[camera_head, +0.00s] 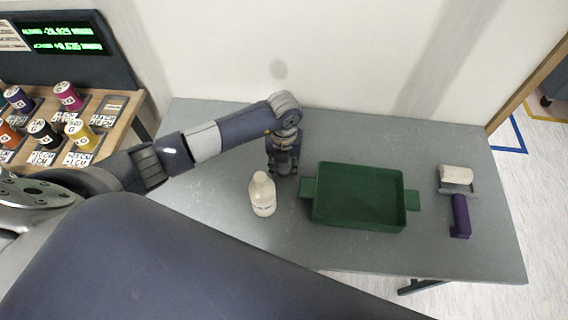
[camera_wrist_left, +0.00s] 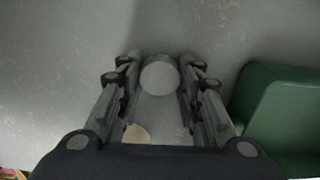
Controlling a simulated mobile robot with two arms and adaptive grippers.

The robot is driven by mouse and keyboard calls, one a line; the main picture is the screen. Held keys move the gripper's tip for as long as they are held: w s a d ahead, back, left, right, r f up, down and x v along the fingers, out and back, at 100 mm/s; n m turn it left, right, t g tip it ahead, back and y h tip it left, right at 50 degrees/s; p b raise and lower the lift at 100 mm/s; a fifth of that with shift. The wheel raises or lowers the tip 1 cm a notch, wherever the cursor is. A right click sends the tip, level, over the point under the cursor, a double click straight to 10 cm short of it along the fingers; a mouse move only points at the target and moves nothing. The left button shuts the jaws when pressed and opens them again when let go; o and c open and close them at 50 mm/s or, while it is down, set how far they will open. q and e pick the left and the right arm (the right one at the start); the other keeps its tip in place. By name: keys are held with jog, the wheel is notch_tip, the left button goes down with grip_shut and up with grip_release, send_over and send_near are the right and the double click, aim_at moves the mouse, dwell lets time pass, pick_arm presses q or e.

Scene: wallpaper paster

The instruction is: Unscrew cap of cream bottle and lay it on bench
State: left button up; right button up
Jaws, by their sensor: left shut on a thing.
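The cream bottle (camera_head: 263,198) stands upright on the grey bench (camera_head: 400,145), left of the green tray. My left gripper (camera_head: 282,172) points down just behind and right of the bottle, apart from it. In the left wrist view its fingers (camera_wrist_left: 160,80) are shut on a pale round cap (camera_wrist_left: 160,74), close over the bench surface. I cannot tell whether the cap touches the bench. A small cream part of the bottle (camera_wrist_left: 138,133) shows below the cap in that view. In the head view the fingers hide the cap. My right gripper is not in view.
The green tray (camera_head: 409,190) stands just right of the gripper. A paint roller with a purple handle (camera_head: 460,215) lies at the bench's right. The bench behind the tray is clear. A wooden rack (camera_head: 120,128) with several coloured spools stands at the left.

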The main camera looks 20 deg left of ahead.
pick_arm(q)
jog(key=shift+f, duration=0.1)
jog(key=o, duration=1.2)
